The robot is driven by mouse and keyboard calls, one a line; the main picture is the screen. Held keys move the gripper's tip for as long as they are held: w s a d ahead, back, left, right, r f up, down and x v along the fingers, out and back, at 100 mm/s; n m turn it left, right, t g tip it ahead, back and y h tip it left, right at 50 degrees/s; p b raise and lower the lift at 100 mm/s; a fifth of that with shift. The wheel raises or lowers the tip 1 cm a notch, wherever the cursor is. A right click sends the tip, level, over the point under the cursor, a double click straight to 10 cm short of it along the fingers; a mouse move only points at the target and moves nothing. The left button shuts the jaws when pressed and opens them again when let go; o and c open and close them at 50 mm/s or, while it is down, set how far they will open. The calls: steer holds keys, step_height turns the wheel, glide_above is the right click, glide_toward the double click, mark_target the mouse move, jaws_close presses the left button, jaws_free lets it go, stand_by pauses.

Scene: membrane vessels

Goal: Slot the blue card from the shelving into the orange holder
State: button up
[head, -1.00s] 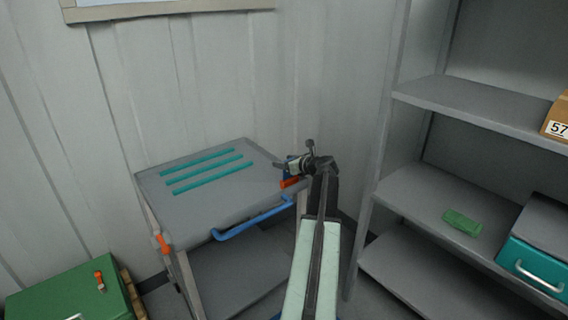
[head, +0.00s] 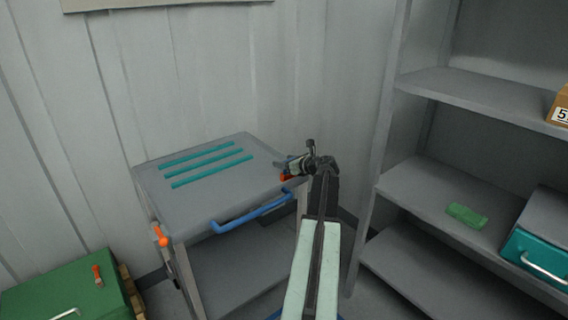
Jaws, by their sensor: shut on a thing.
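My gripper (head: 284,166) is at the far right corner of a grey cart top and is seen small and from behind. It is shut on a small blue thing, probably the blue card (head: 289,158), of which only a sliver shows past the jaws.
The grey cart (head: 215,200) has teal strips on top and a blue handle (head: 250,211) in front. Grey shelving (head: 420,190) on the right holds a green block (head: 466,215), a teal-fronted box (head: 535,255) and a cardboard box (head: 562,108). A green case (head: 60,290) is at lower left.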

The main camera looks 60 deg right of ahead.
steer(key=shift+f, duration=0.1)
steer(key=o, duration=1.4)
steer(key=shift+s, duration=0.1)
steer(key=shift+s+a, duration=0.1)
steer(key=shift+s, duration=0.15)
steer(key=p+v, duration=0.2)
steer(key=v, duration=0.5)
steer(key=shift+p, duration=0.3)
